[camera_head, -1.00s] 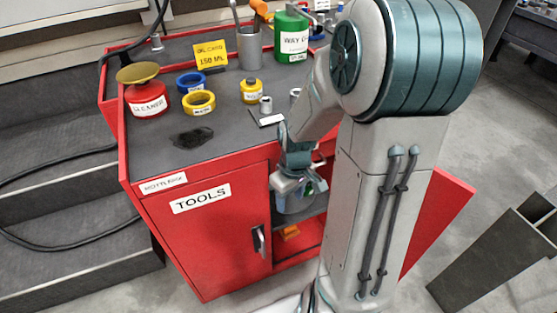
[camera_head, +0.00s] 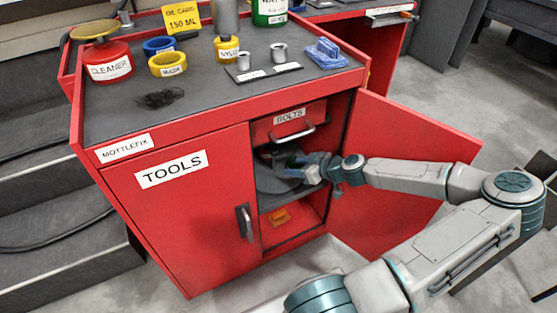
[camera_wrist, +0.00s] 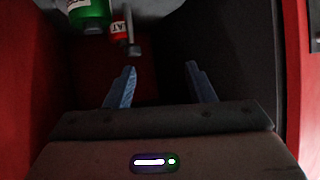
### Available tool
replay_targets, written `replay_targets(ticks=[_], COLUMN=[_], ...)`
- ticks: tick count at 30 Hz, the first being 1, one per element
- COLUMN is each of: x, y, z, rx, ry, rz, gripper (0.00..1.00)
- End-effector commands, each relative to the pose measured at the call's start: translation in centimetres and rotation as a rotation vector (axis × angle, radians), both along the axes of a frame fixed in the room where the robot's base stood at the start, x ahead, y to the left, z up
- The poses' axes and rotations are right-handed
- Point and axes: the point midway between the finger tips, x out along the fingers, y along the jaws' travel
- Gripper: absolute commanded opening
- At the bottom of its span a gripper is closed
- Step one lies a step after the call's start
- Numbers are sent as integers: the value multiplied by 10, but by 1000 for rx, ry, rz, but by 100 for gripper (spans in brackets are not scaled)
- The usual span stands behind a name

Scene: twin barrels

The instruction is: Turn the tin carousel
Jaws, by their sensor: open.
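The tin carousel (camera_head: 268,182) looks like a dark grey round tray inside the open red cabinet, below the drawer. Much of it lies in shadow and behind my gripper. In the wrist view a green container (camera_wrist: 90,14) and a small red tin (camera_wrist: 118,30) with a partly readable label stand at the top, with a grey upright piece (camera_wrist: 131,32) beside the tin. My gripper (camera_head: 304,168) reaches into the cabinet opening from the right, at the carousel's right side. In the wrist view its two blue fingers (camera_wrist: 160,66) are apart with nothing between them.
The red cabinet door (camera_head: 380,140) stands open to the right, behind my forearm. The BOLTS drawer (camera_head: 290,125) is close above my gripper. The closed TOOLS door (camera_head: 185,215) bounds the left. An orange item (camera_head: 280,217) lies on the lower shelf.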

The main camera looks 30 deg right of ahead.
Motion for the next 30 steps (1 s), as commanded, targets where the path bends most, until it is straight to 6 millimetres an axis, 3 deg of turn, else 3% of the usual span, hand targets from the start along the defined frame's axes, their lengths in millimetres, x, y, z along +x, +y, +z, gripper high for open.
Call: replay_targets(ticks=[4, 9, 14, 30], x=[3, 7, 24, 107], y=[-29, -38, -30, 2], z=[3, 5, -3, -41], rx=[-4, -11, -12, -10], ry=[-95, -127, -126, -124], rz=[-74, -99, -95, -98], gripper=[49, 49, 49, 49])
